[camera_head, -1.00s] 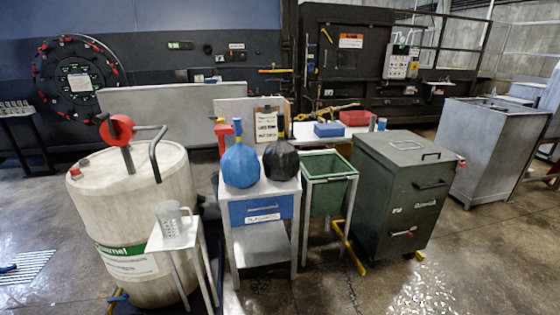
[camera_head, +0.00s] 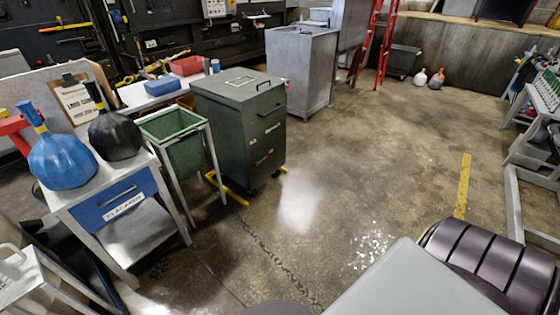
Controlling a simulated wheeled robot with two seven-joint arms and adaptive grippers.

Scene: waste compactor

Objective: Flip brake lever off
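I cannot make out a brake lever for certain in the head view. A dark green wheeled cabinet (camera_head: 241,131) stands left of centre, with a handle on its lid and small handles on its front. Yellow parts (camera_head: 228,188) show at floor level beside its base; I cannot tell whether any of them is a lever. Neither of my grippers is in view.
A green bin (camera_head: 184,140) in a metal frame and a trolley with a blue drawer (camera_head: 114,207), bearing a blue bag (camera_head: 62,160) and a black bag (camera_head: 115,134), stand at the left. A grey metal container (camera_head: 300,70) stands behind. The middle floor is open.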

